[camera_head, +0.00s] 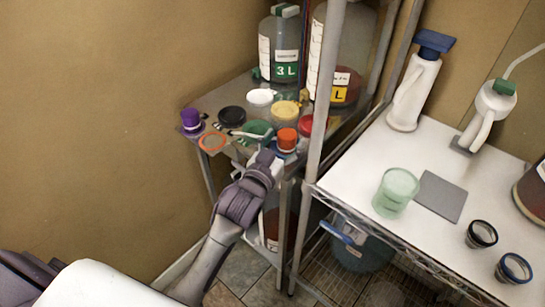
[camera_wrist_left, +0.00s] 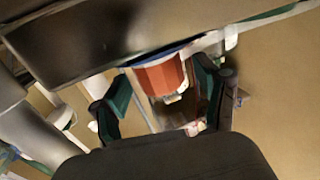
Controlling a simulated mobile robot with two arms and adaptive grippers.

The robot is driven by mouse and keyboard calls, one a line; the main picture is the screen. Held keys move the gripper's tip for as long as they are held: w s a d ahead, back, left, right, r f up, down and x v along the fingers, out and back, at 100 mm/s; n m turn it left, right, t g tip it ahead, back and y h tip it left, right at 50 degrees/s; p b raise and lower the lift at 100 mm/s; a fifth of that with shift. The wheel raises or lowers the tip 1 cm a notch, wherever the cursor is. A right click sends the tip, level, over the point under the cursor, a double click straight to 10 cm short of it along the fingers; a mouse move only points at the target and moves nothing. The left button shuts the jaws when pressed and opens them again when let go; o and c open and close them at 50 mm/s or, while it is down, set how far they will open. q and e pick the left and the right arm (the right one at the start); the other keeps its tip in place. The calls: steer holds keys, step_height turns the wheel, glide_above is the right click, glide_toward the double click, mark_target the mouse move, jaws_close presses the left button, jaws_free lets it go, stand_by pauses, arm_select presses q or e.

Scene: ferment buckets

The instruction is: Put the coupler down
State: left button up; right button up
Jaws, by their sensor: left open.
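An orange-topped coupler (camera_head: 287,138) with a blue lower band stands at the front right edge of the metal shelf (camera_head: 222,97). My left gripper (camera_head: 268,156) is at that edge, just in front of the coupler. In the left wrist view the orange coupler (camera_wrist_left: 162,75) shows between the two open green-padded fingers (camera_wrist_left: 160,100), with a gap visible on each side. Whether a finger touches it cannot be told. A second coupler, purple (camera_head: 191,118), stands at the shelf's left corner. My right gripper is out of view.
Several lids, including a black lid (camera_head: 232,116) and a yellow lid (camera_head: 285,110), crowd the shelf. A 3 L jug (camera_head: 279,50) stands behind. A rack post (camera_head: 322,100) rises right of the coupler. A green cup (camera_head: 396,192) stands on the white table (camera_head: 350,165).

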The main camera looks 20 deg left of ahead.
arm_select(q)
steer(key=s+b, duration=0.1)
steer(key=s, duration=0.9)
steer(key=shift+a, duration=0.45)
steer(key=shift+s, duration=0.1)
step_height(320, 180, down, 26)
steer(key=s+g, duration=0.1)
steer(key=g, duration=0.5)
steer(key=s+f+m+g, duration=0.1)
steer(key=s+f+g, duration=0.1)
steer(key=s+f, duration=0.35)
steer(key=s+f+g, duration=0.1)
steer(key=s+f, duration=0.1)
steer(key=f, duration=0.7)
steer(key=s+a+f+g, duration=0.1)
steer(key=s+f+g, duration=0.1)
steer(key=s+f, duration=0.4)
steer(key=s+a+f+g+y, duration=0.1)
steer(key=s+f, duration=0.6)
steer(key=s, duration=0.7)
steer(key=s+a+f+g, duration=0.3)
steer(key=s+f+g, duration=0.2)
steer(key=s, duration=0.5)
steer(key=shift+s+a+f+y, duration=0.15)
steer(key=shift+s+f+y, duration=0.15)
steer(key=shift+f, duration=0.45)
